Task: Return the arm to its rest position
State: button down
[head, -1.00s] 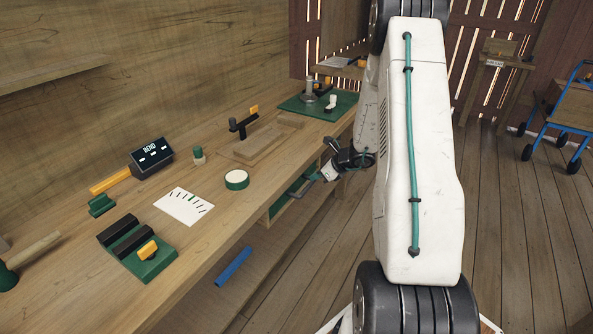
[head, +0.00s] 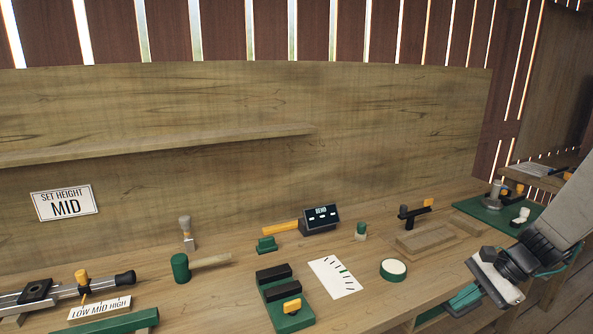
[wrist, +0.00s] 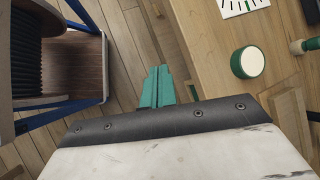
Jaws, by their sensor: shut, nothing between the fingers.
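My gripper (wrist: 158,72) shows in the wrist view as two teal fingers lying together, shut, with nothing between them. It is over the plank floor beside the front edge of the workbench (wrist: 205,50). In the head view my gripper (head: 464,300) is at the lower right, in front of the bench's front edge. My arm comes in from the right edge, and most of it is out of view.
The bench holds a green and white roll (head: 393,269), a marked white card (head: 335,277), a green block with black bars (head: 284,300) and a dark display box (head: 320,219). In the wrist view, a blue-framed cart (wrist: 82,75) stands at the left, with bare floor between.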

jog(key=s+a+r+n+h, duration=0.3)
jog(key=s+a+r+n, duration=0.3)
jog(key=s, duration=0.4)
jog(key=s+a+r+n+h, duration=0.4)
jog(key=s+a+r+n, duration=0.1)
jog(key=s+r+n, duration=0.4)
jog(key=shift+s+a+r, duration=0.4)
jog(key=shift+s+r, duration=0.4)
